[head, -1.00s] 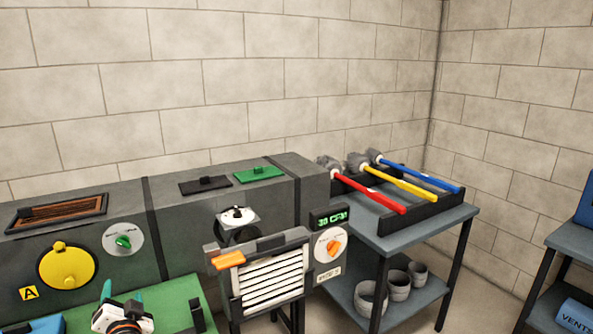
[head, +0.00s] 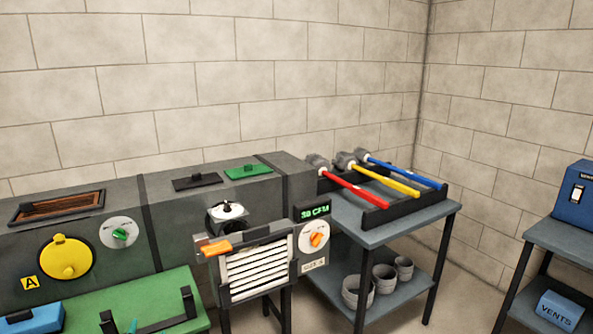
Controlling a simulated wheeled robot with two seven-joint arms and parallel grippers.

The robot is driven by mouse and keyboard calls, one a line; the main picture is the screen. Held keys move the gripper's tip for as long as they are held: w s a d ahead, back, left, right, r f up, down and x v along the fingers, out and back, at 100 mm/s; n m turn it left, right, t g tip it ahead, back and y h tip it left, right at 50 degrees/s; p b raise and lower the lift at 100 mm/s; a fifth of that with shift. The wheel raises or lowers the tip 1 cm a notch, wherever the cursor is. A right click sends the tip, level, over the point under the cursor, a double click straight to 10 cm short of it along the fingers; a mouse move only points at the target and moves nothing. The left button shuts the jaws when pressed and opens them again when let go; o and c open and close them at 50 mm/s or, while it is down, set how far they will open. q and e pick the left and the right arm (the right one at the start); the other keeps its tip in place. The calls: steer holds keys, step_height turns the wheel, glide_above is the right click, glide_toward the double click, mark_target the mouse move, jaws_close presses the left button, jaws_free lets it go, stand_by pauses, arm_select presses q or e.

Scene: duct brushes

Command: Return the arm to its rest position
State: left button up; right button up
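Only a small teal tip (head: 133,326), which looks like a fingertip of my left gripper, shows at the bottom edge in the head view. It is in front of the green mat (head: 75,310); the rest of that gripper is out of frame. My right gripper is not in view. Three brushes with grey heads lie on a dark rack (head: 405,212): a red-handled brush (head: 355,188), a yellow-handled brush (head: 390,181) and a blue-handled brush (head: 405,174). Nothing of mine is near them.
A grey duct (head: 190,225) carries a yellow round cover (head: 66,258), a louvred vent (head: 258,268) with an orange handle and a display (head: 313,211) reading about 38 CFM. Black brackets (head: 150,322) stand on the green mat. A side table (head: 380,235) holds the rack, with grey cups below.

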arm_select(q)
steer(key=s+d+f+g+h+p, duration=0.15)
steer(key=s+d+f, duration=0.35)
steer(key=f, duration=0.5)
steer(key=s+d+f+g+h, duration=0.2)
steer(key=s+f+g, duration=0.1)
steer(key=s+f, duration=0.6)
steer(key=s+d+f+g+h+p, duration=0.15)
steer(key=s+d+f, duration=0.3)
steer(key=f, duration=0.75)
steer(key=s+f+g, duration=0.2)
steer(key=s+f, duration=0.2)
steer(key=s, duration=0.7)
steer(key=s+f+n+g, duration=0.1)
steer(key=s+f+g, duration=0.2)
steer(key=s, duration=0.9)
steer(key=s+f+g+h, duration=0.1)
steer(key=s+f, duration=0.4)
steer(key=s, duration=0.6)
steer(key=shift+s+d+n+g+p, duration=0.2)
steer(key=shift+s+n+g+p, duration=0.15)
steer(key=shift+g, duration=0.45)
steer(key=shift+w, duration=0.15)
